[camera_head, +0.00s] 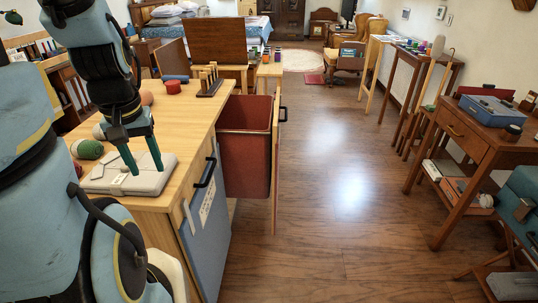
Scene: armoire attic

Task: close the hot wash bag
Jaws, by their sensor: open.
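A deep red bag or bin (246,150) hangs pulled out from the wooden cabinet on its right side. I take it to be the hot wash bag, but no label on it can be read. A light wood front panel (275,165) with a dark handle (283,114) stands at its outer end. The bag's top is open and its inside looks empty. My gripper (146,170) points down with its two teal fingers apart. It is over a pale flat block (130,176) on the worktop, left of the bag. Whether the fingertips touch the block is unclear.
A blue-grey panel (204,232) with a handle and a tag is nearer me on the cabinet. The wooden worktop (185,125) bears yarn balls and a peg rack (209,82). Open floor (345,190) lies right of the bag. A wooden desk (470,140) stands further right.

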